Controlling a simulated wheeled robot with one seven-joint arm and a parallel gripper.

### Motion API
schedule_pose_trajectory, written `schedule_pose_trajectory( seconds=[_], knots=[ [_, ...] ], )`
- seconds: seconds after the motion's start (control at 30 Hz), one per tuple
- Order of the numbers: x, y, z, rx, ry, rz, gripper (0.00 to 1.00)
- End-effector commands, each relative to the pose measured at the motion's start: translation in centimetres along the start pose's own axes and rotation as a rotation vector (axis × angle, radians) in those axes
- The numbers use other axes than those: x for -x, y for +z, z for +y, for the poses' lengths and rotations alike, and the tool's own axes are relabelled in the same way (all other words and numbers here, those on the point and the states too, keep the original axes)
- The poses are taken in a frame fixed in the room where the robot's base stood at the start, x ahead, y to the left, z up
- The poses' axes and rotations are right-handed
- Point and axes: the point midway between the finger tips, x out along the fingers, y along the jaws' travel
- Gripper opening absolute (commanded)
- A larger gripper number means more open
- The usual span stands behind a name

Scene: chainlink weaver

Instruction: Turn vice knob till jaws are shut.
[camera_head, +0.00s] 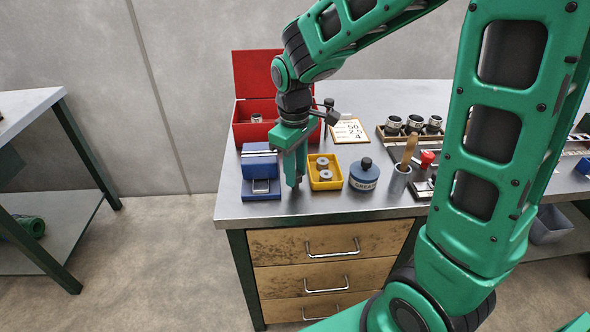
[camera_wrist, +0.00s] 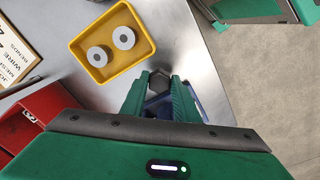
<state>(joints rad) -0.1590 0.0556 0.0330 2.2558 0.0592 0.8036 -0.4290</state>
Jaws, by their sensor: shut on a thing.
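The blue vice (camera_head: 257,189) stands at the left front of the grey workbench. My gripper (camera_head: 295,183) points down just right of the vice. In the wrist view my gripper (camera_wrist: 160,84) has its green fingers on both sides of a dark grey, hex-shaped knob (camera_wrist: 159,78) and is shut on it. Part of the blue vice (camera_wrist: 160,107) shows between the fingers below the knob. The knob is hidden by the fingers in the head view. I cannot tell how wide the gap between the vice jaws is.
A yellow tray (camera_head: 337,183) with grey rings is close to the right of my gripper. A blue grease pot (camera_head: 364,175) and a cup with a brush (camera_head: 398,180) stand farther right. An open red box (camera_head: 258,75) is behind. The bench's front edge is near.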

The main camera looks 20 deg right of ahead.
Motion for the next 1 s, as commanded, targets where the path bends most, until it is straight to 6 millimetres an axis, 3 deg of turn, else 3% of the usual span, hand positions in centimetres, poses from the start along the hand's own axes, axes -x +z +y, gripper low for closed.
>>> schedule_pose_trajectory(
  seconds=[1.0],
  knots=[
    [0.20,-0.47,0.16,-0.906,0.000,-0.025,0.05]
  ],
)
